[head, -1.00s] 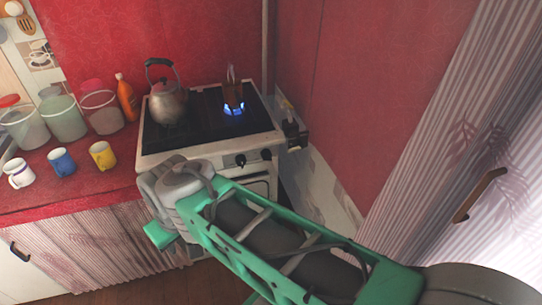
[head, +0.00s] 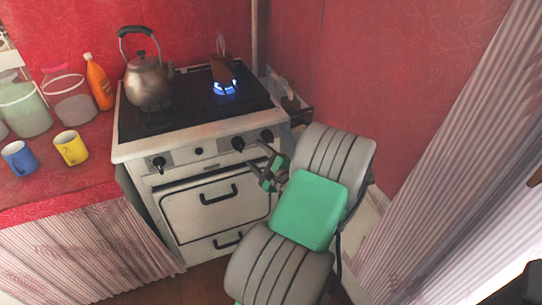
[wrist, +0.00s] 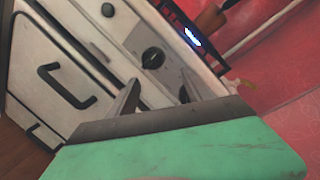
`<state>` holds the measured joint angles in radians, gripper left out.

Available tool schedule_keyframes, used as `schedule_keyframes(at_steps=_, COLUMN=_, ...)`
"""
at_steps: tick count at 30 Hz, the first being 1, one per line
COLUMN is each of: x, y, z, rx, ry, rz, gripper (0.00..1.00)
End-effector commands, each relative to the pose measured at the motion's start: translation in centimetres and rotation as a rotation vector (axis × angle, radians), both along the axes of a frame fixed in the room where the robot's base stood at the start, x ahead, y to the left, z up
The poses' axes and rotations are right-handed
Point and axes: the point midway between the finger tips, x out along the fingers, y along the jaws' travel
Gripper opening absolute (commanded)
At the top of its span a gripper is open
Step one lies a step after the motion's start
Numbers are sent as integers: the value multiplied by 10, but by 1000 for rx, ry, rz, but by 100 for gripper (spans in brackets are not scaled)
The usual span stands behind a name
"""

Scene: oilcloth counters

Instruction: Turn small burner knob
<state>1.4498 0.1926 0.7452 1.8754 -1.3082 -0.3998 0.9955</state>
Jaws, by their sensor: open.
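The white stove (head: 205,140) carries a row of dark knobs on its front panel. They are a left knob (head: 159,163), a small round one (head: 198,151), a right-middle knob (head: 238,143) and a far-right knob (head: 267,135). No label tells which one is the small burner knob. My gripper (head: 260,160) is open and empty in front of the right part of the panel. In the wrist view, one dark knob (wrist: 152,58) lies ahead of my open fingers (wrist: 160,92), apart from them. The right finger covers part of the panel.
A kettle (head: 149,82) stands on the left of the cooktop. A brown pot (head: 222,68) sits over a blue flame (head: 225,88) at the back right. A red wall (head: 385,100) is close on the right. Mugs and jars stand on the left counter (head: 95,195).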

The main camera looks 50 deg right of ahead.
Motion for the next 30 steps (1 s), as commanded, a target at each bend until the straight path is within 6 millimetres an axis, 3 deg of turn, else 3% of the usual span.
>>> schedule_keyframes(at_steps=1, x=-25, y=-23, z=-12, rx=63, ry=-71, rz=-94, gripper=59)
schedule_keyframes(at_steps=2, x=-36, y=-33, z=-13, rx=91, ry=-108, rz=-134, gripper=59)
schedule_keyframes(at_steps=5, x=-53, y=-49, z=-11, rx=134, ry=-173, rz=-200, gripper=59)
schedule_keyframes(at_steps=18, x=7, y=-85, z=-8, rx=135, ry=-175, rz=-200, gripper=59)
schedule_keyframes(at_steps=27, x=12, y=-88, z=-8, rx=135, ry=-175, rz=-202, gripper=59)
schedule_keyframes(at_steps=30, x=12, y=-88, z=-8, rx=134, ry=-175, rz=-202, gripper=51)
